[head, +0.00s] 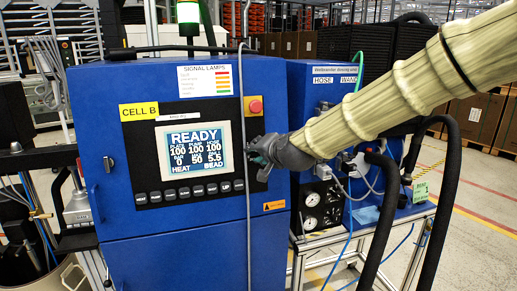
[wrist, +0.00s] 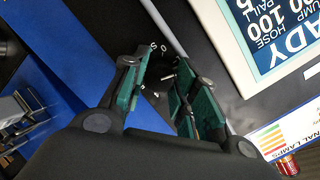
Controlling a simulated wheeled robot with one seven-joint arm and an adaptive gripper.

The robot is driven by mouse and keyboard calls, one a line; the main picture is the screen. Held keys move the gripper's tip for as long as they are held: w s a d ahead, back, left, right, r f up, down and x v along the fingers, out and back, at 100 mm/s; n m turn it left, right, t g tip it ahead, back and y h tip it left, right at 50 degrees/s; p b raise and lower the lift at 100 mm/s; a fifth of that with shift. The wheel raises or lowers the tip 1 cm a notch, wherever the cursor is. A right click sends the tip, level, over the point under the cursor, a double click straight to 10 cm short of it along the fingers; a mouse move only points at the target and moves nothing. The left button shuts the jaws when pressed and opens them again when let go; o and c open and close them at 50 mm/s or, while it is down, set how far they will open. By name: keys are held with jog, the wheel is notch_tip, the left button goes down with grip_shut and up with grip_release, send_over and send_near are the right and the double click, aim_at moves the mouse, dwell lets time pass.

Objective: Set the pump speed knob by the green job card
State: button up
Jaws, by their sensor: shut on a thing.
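My gripper (head: 262,158) is at the right part of the control panel on the blue cabinet, beside the display. In the wrist view my gripper (wrist: 160,72) has its green-padded fingers on either side of a small dark knob (wrist: 168,77), shut on it. Only a little of the knob shows between the fingers; white scale marks are around it, and its setting cannot be read. In the head view the gripper hides the knob.
The display (head: 194,148) reads READY, with a row of buttons below. A red stop button (head: 255,106) is just above my gripper. A grey cable (head: 245,200) hangs down the cabinet front close to the gripper. Black hoses (head: 375,230) hang at the right.

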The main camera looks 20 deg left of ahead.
jog(key=shift+n+h, duration=0.3)
jog(key=shift+n, duration=1.1)
jog(key=shift+s+f, duration=0.1)
jog(key=o, duration=1)
jog(key=v, duration=1.2)
jog(key=shift+s+a, duration=0.1)
jog(key=shift+a, duration=0.05)
jog(key=shift+f, duration=0.1)
